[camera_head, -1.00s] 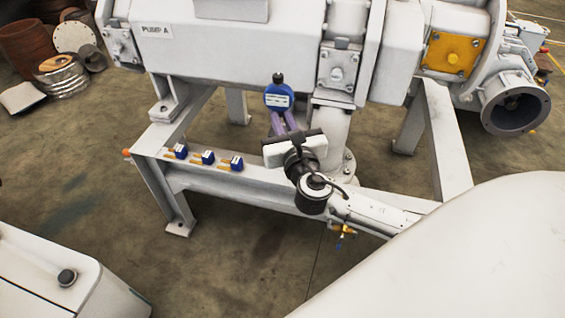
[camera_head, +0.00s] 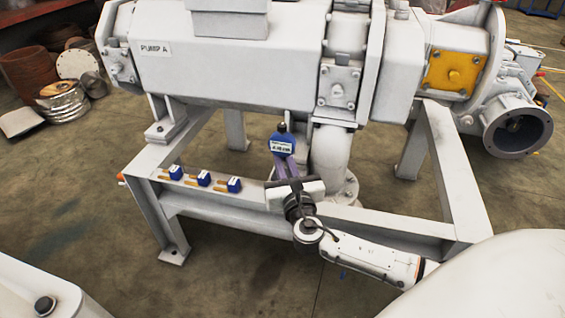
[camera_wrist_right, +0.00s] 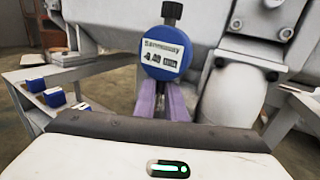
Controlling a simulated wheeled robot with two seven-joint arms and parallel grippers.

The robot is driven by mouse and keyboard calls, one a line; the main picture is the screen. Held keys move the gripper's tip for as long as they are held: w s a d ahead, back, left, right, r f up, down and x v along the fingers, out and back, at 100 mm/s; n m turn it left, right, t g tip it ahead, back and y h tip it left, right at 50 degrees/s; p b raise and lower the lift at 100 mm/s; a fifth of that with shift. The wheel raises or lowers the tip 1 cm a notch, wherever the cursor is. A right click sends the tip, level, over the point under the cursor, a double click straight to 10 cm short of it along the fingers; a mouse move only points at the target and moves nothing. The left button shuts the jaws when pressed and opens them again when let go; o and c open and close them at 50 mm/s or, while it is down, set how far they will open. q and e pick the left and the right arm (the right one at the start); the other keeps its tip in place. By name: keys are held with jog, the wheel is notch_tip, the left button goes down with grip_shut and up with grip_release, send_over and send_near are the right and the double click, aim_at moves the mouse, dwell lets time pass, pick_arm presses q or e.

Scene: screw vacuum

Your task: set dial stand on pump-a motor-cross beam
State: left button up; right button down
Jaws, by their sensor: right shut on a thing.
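The dial stand shows as a blue digital dial (camera_head: 283,146) with a black knob on top. My right gripper (camera_head: 284,158) is shut on it with purple fingers. In the right wrist view the dial (camera_wrist_right: 167,52) stands upright between the fingers (camera_wrist_right: 163,98); its lower part is hidden. The label PUMP A (camera_head: 155,49) is on the white pump housing. The pump's white frame has a long front beam (camera_head: 230,200) and a beam on the right (camera_head: 452,180); no label names either one. The dial appears just left of the white pipe elbow (camera_head: 331,152). My left gripper is not in view.
Several small blue blocks with orange parts, such as one (camera_head: 204,178), lie in a row on the frame's left part. A yellow plate (camera_head: 452,72) and an open round flange (camera_head: 518,127) are at the right. Drums (camera_head: 32,82) stand at the far left.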

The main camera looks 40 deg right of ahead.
jog(key=shift+r, duration=0.15)
jog(key=c, duration=2.1)
grip_release()
jog(key=shift+f, duration=0.2)
jog(key=shift+o, duration=1.4)
